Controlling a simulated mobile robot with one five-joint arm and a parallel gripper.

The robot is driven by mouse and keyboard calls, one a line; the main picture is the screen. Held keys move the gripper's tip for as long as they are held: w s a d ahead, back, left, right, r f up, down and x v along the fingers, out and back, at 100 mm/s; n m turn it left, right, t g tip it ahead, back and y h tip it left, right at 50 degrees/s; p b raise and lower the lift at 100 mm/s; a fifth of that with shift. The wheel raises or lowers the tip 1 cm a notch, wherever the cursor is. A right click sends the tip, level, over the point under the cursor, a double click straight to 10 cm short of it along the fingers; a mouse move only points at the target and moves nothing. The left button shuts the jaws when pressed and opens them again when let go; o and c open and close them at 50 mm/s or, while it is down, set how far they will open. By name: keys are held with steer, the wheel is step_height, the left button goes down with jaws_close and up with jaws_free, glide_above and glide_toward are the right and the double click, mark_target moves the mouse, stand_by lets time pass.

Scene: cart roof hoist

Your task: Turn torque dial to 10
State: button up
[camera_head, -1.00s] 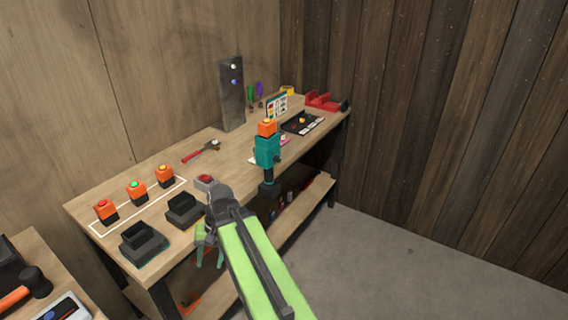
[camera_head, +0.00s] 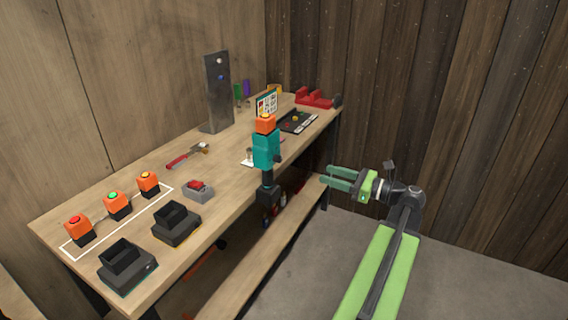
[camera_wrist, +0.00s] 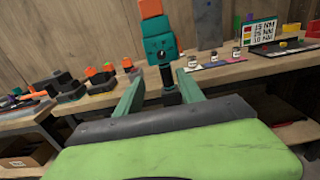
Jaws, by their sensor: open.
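A teal driver (camera_head: 266,150) with an orange battery (camera_head: 265,123) on top stands upright at the front edge of the bench. Its black lower end (camera_head: 267,180) points down. No dial number is readable. In the wrist view the driver (camera_wrist: 162,47) appears beyond and between my fingers. My gripper (camera_head: 326,175) is open and empty, in front of the bench and to the right of the driver, apart from it; its green fingers also show in the wrist view (camera_wrist: 163,92). A sign (camera_head: 266,103) behind the driver carries coloured squares and NM values, one seemingly 10 NM (camera_wrist: 262,39).
The bench (camera_head: 225,170) holds several orange batteries (camera_head: 117,205), two black chargers (camera_head: 176,224), a red-button box (camera_head: 198,190), a hammer (camera_head: 187,156) and a grey upright panel (camera_head: 217,92). A red holder (camera_head: 314,98) stands at the far end. The floor (camera_head: 310,275) before the bench is clear.

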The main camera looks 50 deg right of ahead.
mark_target(281, 160)
steer(key=x, duration=1.6)
steer(key=shift+w, duration=0.3)
